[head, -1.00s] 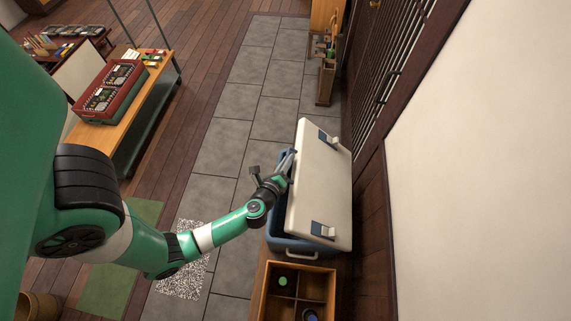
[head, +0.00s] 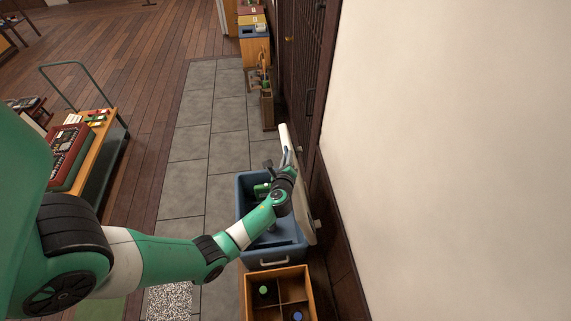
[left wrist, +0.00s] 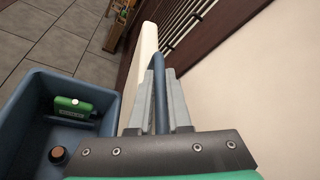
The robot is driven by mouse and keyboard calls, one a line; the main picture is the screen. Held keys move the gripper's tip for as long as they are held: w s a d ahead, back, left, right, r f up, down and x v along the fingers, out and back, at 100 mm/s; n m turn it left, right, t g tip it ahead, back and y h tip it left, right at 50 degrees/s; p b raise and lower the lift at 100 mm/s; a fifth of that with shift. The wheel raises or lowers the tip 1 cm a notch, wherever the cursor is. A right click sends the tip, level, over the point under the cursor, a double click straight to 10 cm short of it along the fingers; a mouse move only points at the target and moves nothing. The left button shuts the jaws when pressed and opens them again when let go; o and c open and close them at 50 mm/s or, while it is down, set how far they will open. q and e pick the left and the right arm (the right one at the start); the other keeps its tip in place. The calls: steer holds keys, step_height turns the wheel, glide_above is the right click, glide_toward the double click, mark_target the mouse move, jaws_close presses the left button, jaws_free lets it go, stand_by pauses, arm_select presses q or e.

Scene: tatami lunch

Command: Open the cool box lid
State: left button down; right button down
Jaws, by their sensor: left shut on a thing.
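The blue cool box (head: 241,205) stands on the floor by the wall, its inside showing; it is at the left of the left wrist view (left wrist: 22,112). Its white lid (head: 304,213) stands up steeply along the wall side. My left gripper (head: 288,157) is at the lid's upper edge. In the left wrist view the gripper (left wrist: 159,75) is shut on a thin blue-grey bar at the lid's edge, with the white lid (left wrist: 144,45) behind. A green bottle (left wrist: 73,106) lies in the box, and a brown cap (left wrist: 58,155) shows near it. My right gripper is not in view.
A wooden crate with compartments (head: 247,294) holding bottles stands in front of the box. A slatted door and white wall (head: 440,150) rise close on the right. A cart with a red box (head: 68,150) stands at left. Grey floor tiles (head: 190,145) are clear.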

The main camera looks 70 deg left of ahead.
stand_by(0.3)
arm_select(q)
steer(key=c, duration=0.9)
jaws_free()
steer(key=shift+o, duration=0.2)
steer(key=p+v, duration=0.5)
steer(key=v, duration=0.6)
steer(key=shift+d+p, duration=0.25)
steer(key=shift+p, duration=0.15)
steer(key=shift+s+r, duration=0.1)
steer(key=shift+r, duration=0.05)
